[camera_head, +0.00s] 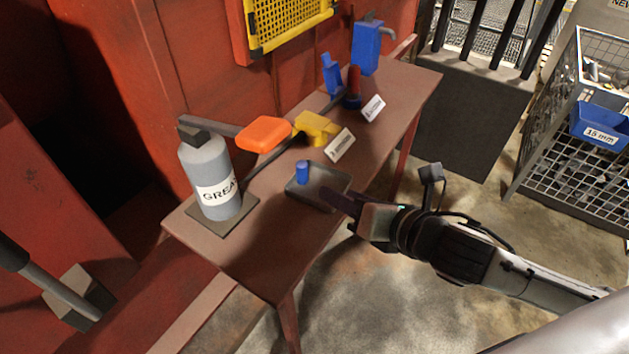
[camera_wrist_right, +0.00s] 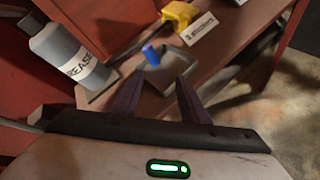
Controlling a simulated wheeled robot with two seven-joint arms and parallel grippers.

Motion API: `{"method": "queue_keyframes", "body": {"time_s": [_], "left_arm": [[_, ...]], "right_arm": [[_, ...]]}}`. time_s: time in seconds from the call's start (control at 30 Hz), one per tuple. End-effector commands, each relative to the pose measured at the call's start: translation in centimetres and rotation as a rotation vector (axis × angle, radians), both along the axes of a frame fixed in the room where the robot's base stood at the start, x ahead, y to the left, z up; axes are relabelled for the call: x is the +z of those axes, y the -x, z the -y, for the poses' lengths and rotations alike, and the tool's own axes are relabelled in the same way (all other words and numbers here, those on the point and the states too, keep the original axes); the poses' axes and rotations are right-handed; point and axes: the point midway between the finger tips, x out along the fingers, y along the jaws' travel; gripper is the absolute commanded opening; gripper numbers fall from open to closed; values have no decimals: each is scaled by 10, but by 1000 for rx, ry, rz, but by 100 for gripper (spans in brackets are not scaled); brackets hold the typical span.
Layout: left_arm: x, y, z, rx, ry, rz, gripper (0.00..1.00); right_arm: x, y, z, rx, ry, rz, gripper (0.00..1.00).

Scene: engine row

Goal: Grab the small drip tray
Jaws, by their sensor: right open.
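The small drip tray (camera_head: 316,186) is a shallow dark grey tray on the near part of the narrow brown table. A small blue cylinder (camera_head: 303,172) stands in it toward its left side. My right gripper (camera_head: 338,199) is at the tray's right edge in the head view; whether it touches the tray I cannot tell. In the right wrist view the tray (camera_wrist_right: 178,62) lies ahead, beyond the fingertips, with the blue cylinder (camera_wrist_right: 151,55) at its left. The right gripper (camera_wrist_right: 160,85) is open, with nothing between its fingers.
A grey grease bottle (camera_head: 211,175) stands on a dark pad left of the tray. An orange block (camera_head: 264,134), a yellow part (camera_head: 317,127) and white label cards (camera_head: 341,145) lie behind it. A wire rack (camera_head: 572,150) with a blue bin (camera_head: 603,127) stands at right.

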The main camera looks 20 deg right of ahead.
Motion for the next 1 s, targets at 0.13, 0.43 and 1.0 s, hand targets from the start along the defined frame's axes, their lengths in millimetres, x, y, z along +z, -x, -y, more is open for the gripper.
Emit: {"method": "queue_keyframes", "body": {"time_s": [0.13,0.43,1.0], "left_arm": [[3,-4,0,1,0,9,31],[8,-10,-1,2,0,22,31],[1,-3,-1,0,-2,6,31]], "right_arm": [[17,-12,0,216,300,153,41],[17,-35,-7,330,471,242,41],[-9,-90,-33,329,466,238,41]]}}
